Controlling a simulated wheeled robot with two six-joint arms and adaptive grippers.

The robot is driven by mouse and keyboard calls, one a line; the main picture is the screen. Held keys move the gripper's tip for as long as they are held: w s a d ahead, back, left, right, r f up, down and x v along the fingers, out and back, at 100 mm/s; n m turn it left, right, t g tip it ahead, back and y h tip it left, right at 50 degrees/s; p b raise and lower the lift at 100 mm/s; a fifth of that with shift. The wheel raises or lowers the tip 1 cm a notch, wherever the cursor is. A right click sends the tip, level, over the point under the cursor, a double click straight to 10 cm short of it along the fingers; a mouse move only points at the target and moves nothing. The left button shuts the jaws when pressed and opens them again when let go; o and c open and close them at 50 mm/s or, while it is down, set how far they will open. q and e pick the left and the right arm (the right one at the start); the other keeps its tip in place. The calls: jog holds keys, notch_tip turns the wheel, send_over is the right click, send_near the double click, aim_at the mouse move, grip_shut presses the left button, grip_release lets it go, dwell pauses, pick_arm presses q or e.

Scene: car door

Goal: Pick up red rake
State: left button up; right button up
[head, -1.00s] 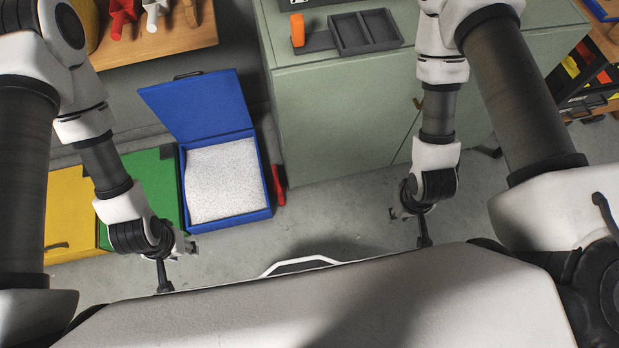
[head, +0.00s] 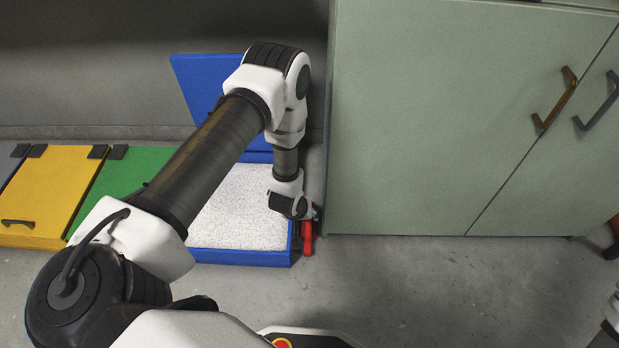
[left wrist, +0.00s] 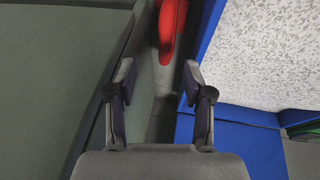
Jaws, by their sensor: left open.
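The red rake (head: 307,238) is on the floor in the narrow gap between the blue box and the green cabinet. Only a red part of it shows; my left gripper hides the rest in the head view. My left gripper (head: 305,214) is right above it, pointing down. In the left wrist view the red rake (left wrist: 172,30) shows at the top, ahead of and between the two open fingers of the gripper (left wrist: 155,82). The fingers are apart with nothing between their tips.
The open blue box (head: 240,257) with white granules stands left of the rake, its lid raised behind. The green cabinet (head: 420,120) stands close on the right. Green (head: 135,172) and yellow (head: 50,190) boxes are further left. The floor in front is clear.

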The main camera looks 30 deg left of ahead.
aim_at(309, 223)
pick_arm(q)
jog(key=shift+n, duration=0.3)
jog(key=b+x, duration=0.2)
jog(key=x, duration=0.1)
jog(key=a+b+x, duration=0.1)
jog(key=b+x, duration=0.1)
jog(key=x, duration=0.2)
jog(key=b+x, duration=0.3)
jog(key=x, duration=0.1)
jog(key=shift+w+a+f, duration=0.1)
jog(key=shift+w+a, duration=0.15)
jog(key=shift+w, duration=0.1)
grip_shut()
pick_arm(e)
notch_tip(309, 223, down, 9)
jog(key=shift+w+r, duration=0.2)
